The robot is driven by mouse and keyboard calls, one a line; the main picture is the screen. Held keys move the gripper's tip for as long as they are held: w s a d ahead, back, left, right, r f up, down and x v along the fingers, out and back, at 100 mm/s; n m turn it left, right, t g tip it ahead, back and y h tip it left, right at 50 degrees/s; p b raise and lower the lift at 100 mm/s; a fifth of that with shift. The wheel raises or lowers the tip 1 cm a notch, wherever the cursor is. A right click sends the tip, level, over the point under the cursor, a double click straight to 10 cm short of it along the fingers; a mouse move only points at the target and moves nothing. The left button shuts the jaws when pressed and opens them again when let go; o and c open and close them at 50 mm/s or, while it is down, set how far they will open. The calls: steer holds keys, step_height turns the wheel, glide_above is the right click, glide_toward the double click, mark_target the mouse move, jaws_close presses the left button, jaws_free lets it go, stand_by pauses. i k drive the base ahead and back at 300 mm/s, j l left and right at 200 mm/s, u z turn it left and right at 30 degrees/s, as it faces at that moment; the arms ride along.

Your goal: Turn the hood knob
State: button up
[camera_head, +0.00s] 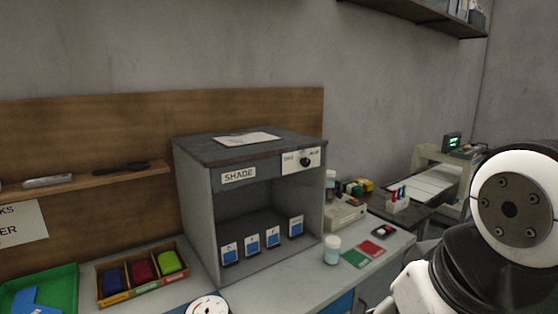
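The grey hood (198,190) stands on the bench in the middle of the head view, with a "SHADE" label on its front. The hood knob (306,161) is a small dark round knob on a white plate at the upper right of the hood's front. The plate has small lettering on both sides of the knob, too small to read surely. White and black links of my arm fill the right side of the view. My gripper does not show, and nothing of mine touches the knob.
Several blue-and-white cards (274,238) stand inside the hood. A white jar (332,250) and green and red cards (357,258) lie to its right. A wooden box of coloured socks (143,293) and a green tray (62,282) are at left. The space before the knob looks clear.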

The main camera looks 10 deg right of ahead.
mark_target(305, 162)
steer(key=i+l+u, duration=0.1)
steer(key=i+l, duration=0.3)
steer(key=l, duration=0.25)
steer(key=i+l+u, duration=0.15)
steer(key=l, duration=0.2)
steer(key=i+j, duration=0.05)
